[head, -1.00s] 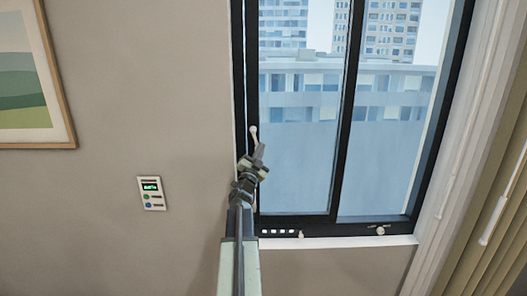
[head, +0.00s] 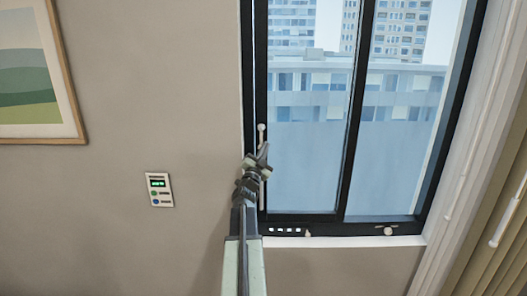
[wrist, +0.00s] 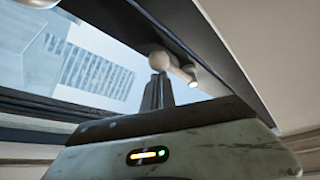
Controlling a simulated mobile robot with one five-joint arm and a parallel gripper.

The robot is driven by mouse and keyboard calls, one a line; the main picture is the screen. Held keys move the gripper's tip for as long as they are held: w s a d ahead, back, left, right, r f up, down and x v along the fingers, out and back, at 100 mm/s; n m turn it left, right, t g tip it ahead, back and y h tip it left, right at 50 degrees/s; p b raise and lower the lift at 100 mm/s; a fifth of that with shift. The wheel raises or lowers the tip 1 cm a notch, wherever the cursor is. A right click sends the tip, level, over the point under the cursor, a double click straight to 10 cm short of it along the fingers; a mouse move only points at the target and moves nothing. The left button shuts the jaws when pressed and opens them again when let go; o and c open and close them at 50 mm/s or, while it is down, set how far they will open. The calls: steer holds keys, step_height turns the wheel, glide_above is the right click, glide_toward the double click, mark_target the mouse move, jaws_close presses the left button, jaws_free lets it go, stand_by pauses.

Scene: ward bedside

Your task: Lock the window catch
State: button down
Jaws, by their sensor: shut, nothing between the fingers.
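The window (head: 310,160) has a dark frame and a sliding pane. On its left upright is a white bar handle with a ball end (head: 262,127); the lower part is partly hidden behind my gripper. A round white knob (head: 388,231) sits on the bottom rail at the right, with small marks above it. I cannot tell for sure which is the catch. My gripper (head: 264,149) is shut and empty, in front of the bar just below the ball. In the wrist view the ball (wrist: 161,60) shows just past the fingertips (wrist: 157,78); contact is unclear.
A small white panel with a green display (head: 159,189) is on the wall at the left, below a framed picture (head: 40,75). A smaller light knob (head: 307,233) and white slots are on the bottom rail. A curtain (head: 500,200) hangs at the right.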

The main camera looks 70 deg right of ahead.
steer(key=shift+r, duration=0.1)
steer(key=s+a, duration=0.2)
steer(key=a, duration=0.7)
steer(key=shift+s+f, duration=0.35)
steer(key=shift+f, duration=0.05)
